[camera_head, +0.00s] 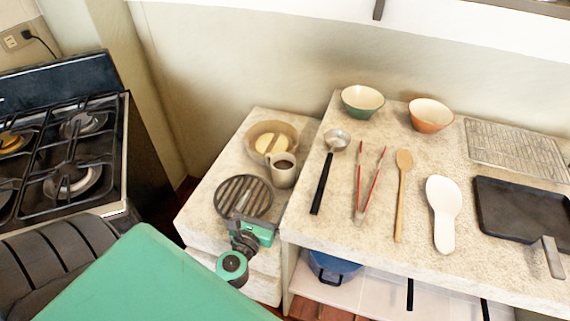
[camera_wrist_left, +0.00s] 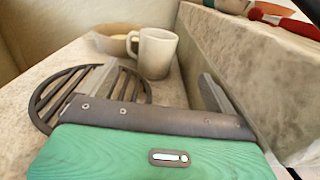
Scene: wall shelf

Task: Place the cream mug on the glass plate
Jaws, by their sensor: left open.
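In the left wrist view the mug (camera_wrist_left: 156,54) stands ahead, between the directions of the two fingers. A tan, translucent-looking round dish (camera_head: 262,151), perhaps the glass plate, lies just behind the mug and holds a pale yellow piece. In the wrist view the dish is partly hidden behind the mug. My left gripper (camera_head: 256,217) is open and empty, in front of the mug and apart from it. My right gripper is not in view.
A round dark slatted grate (camera_head: 243,181) lies beside my left gripper. The higher counter (camera_head: 315,229) rises to the right, with a ladle (camera_head: 322,182), red tongs (camera_head: 360,190), a wooden spoon (camera_head: 402,190) and bowls. A stove (camera_head: 118,165) stands left.

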